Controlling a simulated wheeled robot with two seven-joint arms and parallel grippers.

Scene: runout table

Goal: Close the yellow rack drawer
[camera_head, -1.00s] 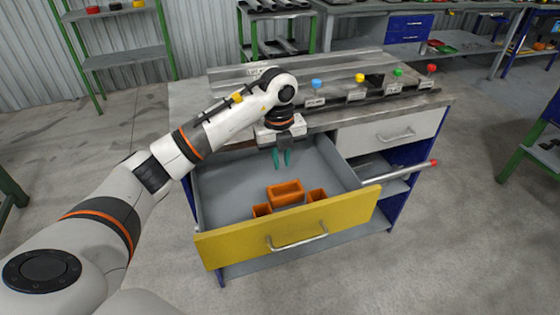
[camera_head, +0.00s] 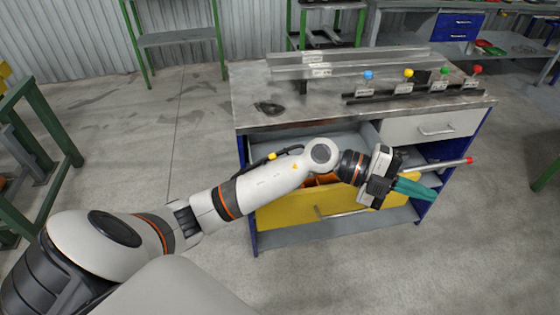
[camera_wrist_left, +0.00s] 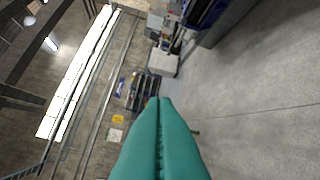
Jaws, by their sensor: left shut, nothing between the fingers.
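The yellow-fronted drawer (camera_head: 285,215) stands pulled out of the workbench's left side. Its grey inside shows above my arm, and an orange bin (camera_head: 322,181) shows partly in it. The drawer's metal handle (camera_head: 342,212) is partly visible below my arm. My left arm crosses in front of the drawer and hides much of it. My left gripper (camera_head: 428,188) is shut and empty, its teal fingers pointing right near the drawer's right end. Whether it touches the drawer cannot be told. The shut fingers also show in the left wrist view (camera_wrist_left: 160,125). My right gripper is not in view.
The workbench top (camera_head: 262,90) carries a rail with coloured knobs (camera_head: 408,74). A red-tipped bar (camera_head: 468,160) sticks out at its right, near my gripper. A grey drawer (camera_head: 430,128) at the right is shut. A green-framed rack (camera_head: 35,130) stands at left. The floor in front is clear.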

